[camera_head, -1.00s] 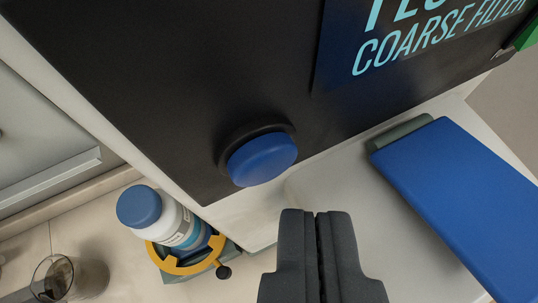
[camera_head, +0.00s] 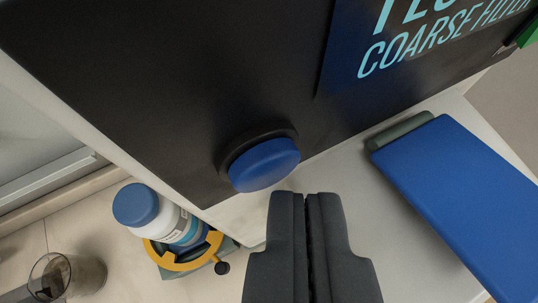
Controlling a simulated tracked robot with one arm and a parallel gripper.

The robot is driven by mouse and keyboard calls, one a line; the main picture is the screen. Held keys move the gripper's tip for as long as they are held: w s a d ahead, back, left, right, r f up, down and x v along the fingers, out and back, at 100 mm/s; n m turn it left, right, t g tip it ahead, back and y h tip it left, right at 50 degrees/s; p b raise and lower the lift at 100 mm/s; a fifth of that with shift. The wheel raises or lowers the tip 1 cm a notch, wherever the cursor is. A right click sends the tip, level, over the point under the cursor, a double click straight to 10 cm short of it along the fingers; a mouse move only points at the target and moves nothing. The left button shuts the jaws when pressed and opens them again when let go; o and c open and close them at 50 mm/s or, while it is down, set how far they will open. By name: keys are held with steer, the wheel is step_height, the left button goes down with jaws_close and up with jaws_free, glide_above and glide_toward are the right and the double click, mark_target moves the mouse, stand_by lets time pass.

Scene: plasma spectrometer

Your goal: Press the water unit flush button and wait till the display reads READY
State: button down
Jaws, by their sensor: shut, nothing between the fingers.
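A round blue button (camera_head: 264,165) sticks out of the lower part of a black panel (camera_head: 150,90). The display (camera_head: 420,40) on that panel is cut off by the top edge; its cyan text shows part of a line above "COARSE FILTER". My gripper (camera_head: 307,198) is shut and empty. Its fingertips are just below and to the right of the button in the picture, with a small gap between them in view. I cannot tell the depth between the fingertips and the button.
A blue flat slab (camera_head: 465,195) with a grey-green end lies to the right. At the lower left are a white bottle with a blue cap (camera_head: 136,204), a yellow ring holder (camera_head: 180,262) and a clear glass beaker (camera_head: 65,275). A green piece (camera_head: 528,35) shows at the upper right.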

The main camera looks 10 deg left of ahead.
steer(key=shift+w+a, duration=0.2)
steer(key=shift+w, duration=0.1)
stand_by(0.7)
steer(key=shift+s+d+b, duration=0.45)
steer(key=shift+s+b, duration=0.1)
steer(key=shift+s, duration=0.15)
steer(key=s+d, duration=0.1)
steer(key=s+d+b, duration=0.1)
steer(key=s+b, duration=0.1)
steer(key=s, duration=0.1)
steer(key=shift+s+d, duration=0.1)
steer(key=shift+d, duration=0.3)
stand_by(1.0)
steer(key=s+d+r+t+b, duration=0.2)
steer(key=s+d+r+b, duration=0.1)
steer(key=s+d+r, duration=0.6)
steer(key=s+d+r+t+b, duration=0.2)
steer(key=s+d+r, duration=0.8)
steer(key=r, duration=0.6)
steer(key=shift+s+d+m+t+h+b, duration=0.25)
steer(key=shift+s+m+t+h+b, duration=0.05)
steer(key=shift+s+m+b, duration=0.15)
